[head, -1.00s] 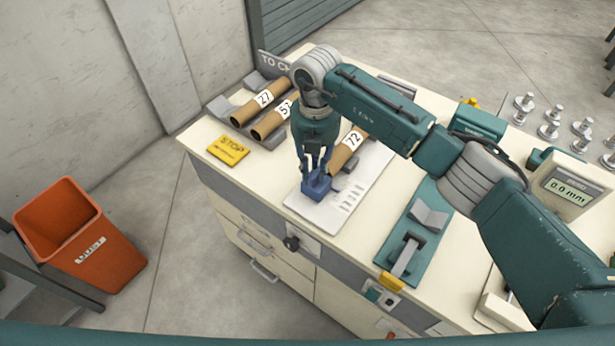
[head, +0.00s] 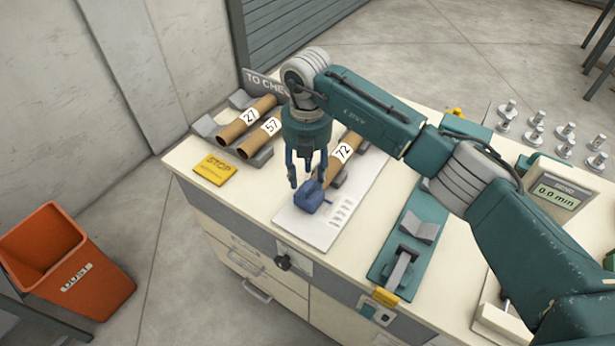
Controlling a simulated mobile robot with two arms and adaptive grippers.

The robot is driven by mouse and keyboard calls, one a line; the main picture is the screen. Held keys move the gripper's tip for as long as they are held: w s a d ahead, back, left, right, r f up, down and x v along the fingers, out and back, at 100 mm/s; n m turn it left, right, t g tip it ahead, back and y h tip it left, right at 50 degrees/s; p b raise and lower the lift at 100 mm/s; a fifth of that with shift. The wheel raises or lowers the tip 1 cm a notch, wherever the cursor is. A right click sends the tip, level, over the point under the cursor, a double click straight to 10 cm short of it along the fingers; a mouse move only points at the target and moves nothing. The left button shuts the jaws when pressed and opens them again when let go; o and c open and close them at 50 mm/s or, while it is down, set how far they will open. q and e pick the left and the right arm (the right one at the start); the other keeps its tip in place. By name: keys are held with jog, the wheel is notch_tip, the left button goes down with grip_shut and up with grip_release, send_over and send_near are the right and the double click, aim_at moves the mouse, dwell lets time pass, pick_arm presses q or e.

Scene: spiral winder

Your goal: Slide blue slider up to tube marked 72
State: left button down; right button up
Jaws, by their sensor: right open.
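The blue slider (head: 309,197) stands on the white marked plate (head: 297,232) on the bench. It is at the near end of the brown tube marked 72 (head: 342,154) and looks to be touching or very close to it. The tube lies on grey rests, its far part hidden behind my arm. My right gripper (head: 307,181) is open just above and behind the slider, pointing down, with its fingers apart. Whether a finger touches the slider cannot be told. My left gripper is not in view.
Tubes marked 27 (head: 249,116) and 57 (head: 270,127) lie on a grey rack at the left. A yellow STOP sign (head: 215,169) lies before them. A teal fixture (head: 409,249) stands right of the plate. Metal pegs and a gauge (head: 557,193) are farther right.

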aim_at(308, 182)
notch_tip(308, 182, up, 10)
jog(key=shift+r, duration=0.15)
dwell(1.2)
